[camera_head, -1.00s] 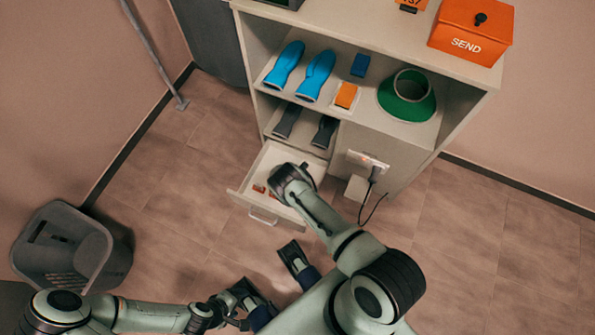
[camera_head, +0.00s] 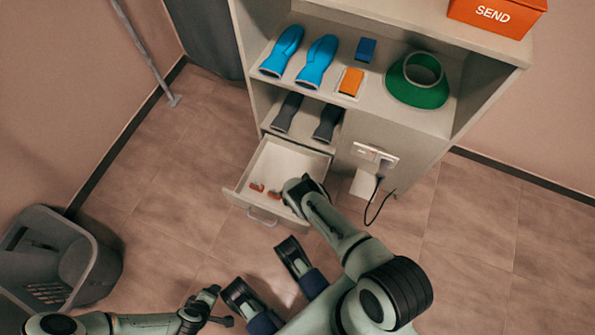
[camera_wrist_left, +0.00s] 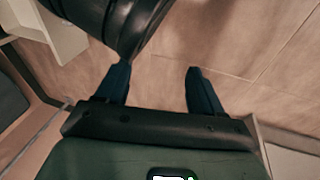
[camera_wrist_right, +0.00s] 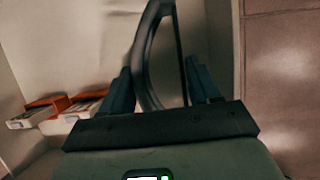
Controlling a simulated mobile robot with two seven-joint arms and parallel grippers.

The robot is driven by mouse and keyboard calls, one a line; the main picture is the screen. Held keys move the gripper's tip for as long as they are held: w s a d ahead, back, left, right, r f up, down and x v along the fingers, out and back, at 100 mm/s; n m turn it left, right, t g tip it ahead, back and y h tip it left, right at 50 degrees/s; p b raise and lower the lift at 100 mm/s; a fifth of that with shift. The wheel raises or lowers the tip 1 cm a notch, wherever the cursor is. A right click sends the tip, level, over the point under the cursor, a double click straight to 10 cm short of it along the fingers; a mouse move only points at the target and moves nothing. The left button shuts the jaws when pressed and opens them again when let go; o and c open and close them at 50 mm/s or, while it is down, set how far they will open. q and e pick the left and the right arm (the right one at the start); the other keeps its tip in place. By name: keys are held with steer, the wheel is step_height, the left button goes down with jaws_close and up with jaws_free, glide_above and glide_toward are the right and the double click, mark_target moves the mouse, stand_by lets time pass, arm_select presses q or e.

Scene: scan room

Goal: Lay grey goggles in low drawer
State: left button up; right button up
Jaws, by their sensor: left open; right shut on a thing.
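The low drawer (camera_head: 236,198) is pulled open at the bottom of the cabinet. My right arm reaches over its front right corner, and its hand is hidden under the wrist in the head view. In the right wrist view my right gripper (camera_wrist_right: 160,75) is shut on a dark grey curved frame, apparently the grey goggles (camera_wrist_right: 141,65). I cannot tell whether they touch the drawer floor. My left gripper (camera_head: 262,265) is open and empty over the floor in front of the drawer; it also shows in the left wrist view (camera_wrist_left: 158,72).
Small orange pieces (camera_head: 257,187) lie in the drawer's left part. Dark grey gloves (camera_head: 287,112) and blue gloves (camera_head: 317,62) lie on shelves above. A socket with a hanging cord (camera_head: 375,205) is right of the drawer. A grey bin (camera_head: 95,275) stands left on open floor.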

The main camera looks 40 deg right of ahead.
arm_select(q)
steer(key=shift+s+a+f+g, duration=0.15)
steer(key=shift+s+f+g, duration=0.15)
steer(key=shift+s+f, duration=0.4)
arm_select(e)
steer(key=shift+f, duration=0.55)
steer(key=shift+f, duration=0.2)
steer(key=o, duration=1.2)
steer(key=shift+c, duration=0.2)
arm_select(q)
steer(key=shift+s+f, duration=0.15)
steer(key=shift+s, duration=0.05)
arm_select(e)
steer(key=shift+r, duration=0.1)
